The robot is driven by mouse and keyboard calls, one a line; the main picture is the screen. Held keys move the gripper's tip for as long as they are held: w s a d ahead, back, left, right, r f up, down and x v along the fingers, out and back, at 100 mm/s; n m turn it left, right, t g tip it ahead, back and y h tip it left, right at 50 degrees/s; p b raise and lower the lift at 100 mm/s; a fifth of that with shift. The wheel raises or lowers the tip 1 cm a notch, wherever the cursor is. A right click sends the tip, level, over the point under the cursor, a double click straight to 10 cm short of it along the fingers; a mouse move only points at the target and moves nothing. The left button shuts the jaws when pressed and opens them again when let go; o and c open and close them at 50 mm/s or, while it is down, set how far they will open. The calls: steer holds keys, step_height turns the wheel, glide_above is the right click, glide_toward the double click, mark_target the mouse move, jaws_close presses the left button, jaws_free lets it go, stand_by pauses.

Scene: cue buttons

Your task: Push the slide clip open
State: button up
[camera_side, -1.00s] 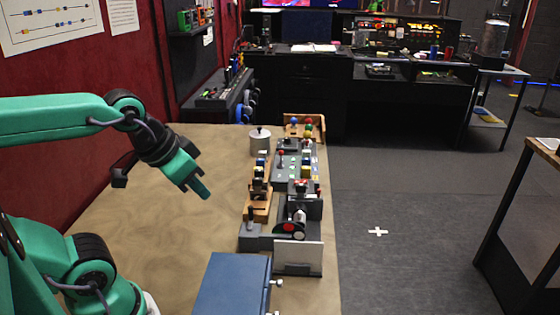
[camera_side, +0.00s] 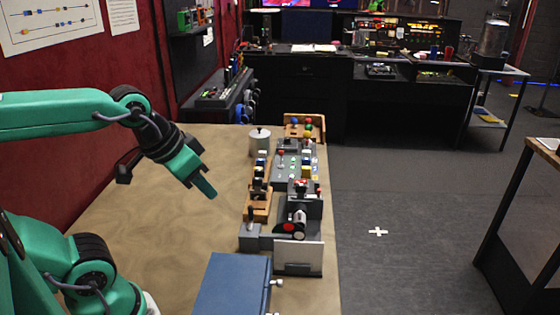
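My gripper (camera_side: 204,187) hangs over the bare left part of the tan table, pointing down and to the right. It is apart from the devices. Its fingertips look close together, but from this angle I cannot tell whether they are open or shut. Nothing shows held in it. A row of small devices stands along the table's right side. I cannot pick out the slide clip for certain. A grey device with a black upright handle (camera_side: 251,216) and a dark device with red and white round parts (camera_side: 292,224) stand nearest to the gripper's right.
A blue box (camera_side: 232,285) lies at the table's front. A white panel in a dark stand (camera_side: 298,255) is beside it. A grey lidded pot (camera_side: 260,142) and a wooden tray with coloured balls (camera_side: 304,127) stand at the back. The table's left part (camera_side: 150,225) is clear.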

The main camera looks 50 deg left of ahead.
steer(key=w, duration=1.4)
steer(key=g, duration=0.1)
glide_toward(319, 190)
steer(key=shift+w+f, duration=0.25)
steer(key=shift+f, duration=0.15)
steer(key=shift+x, duration=3.9)
steer(key=shift+a, duration=0.1)
jaws_close()
